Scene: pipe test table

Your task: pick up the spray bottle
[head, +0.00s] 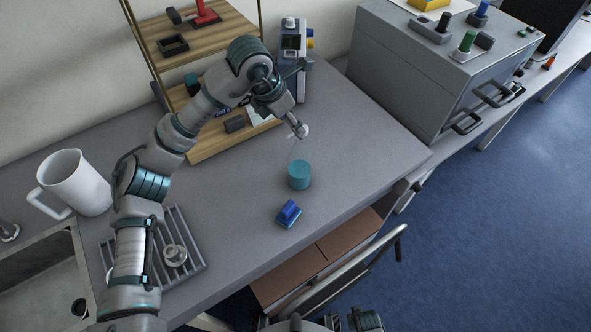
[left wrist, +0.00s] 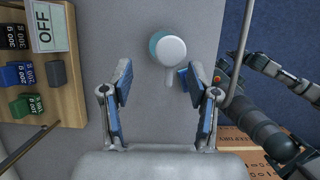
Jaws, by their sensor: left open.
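The spray bottle (head: 299,175) stands on the grey table in the head view. Its lower part is teal, and its upper part looks clear with a pale top. In the left wrist view, the bottle (left wrist: 171,50) is seen from above as a white round top with a short spout and a teal edge. My left gripper (left wrist: 158,82) is open and empty, with the bottle's top beyond its fingertips. In the head view it hangs above the bottle, its fingers unclear. Parts of my right arm show at the bottom edge of the head view; its jaws cannot be read.
A wooden shelf (head: 215,140) stands behind. A white jug (head: 75,182), a drain rack (head: 196,240) and a sink are at left. A grey cabinet (head: 410,75) is at right.

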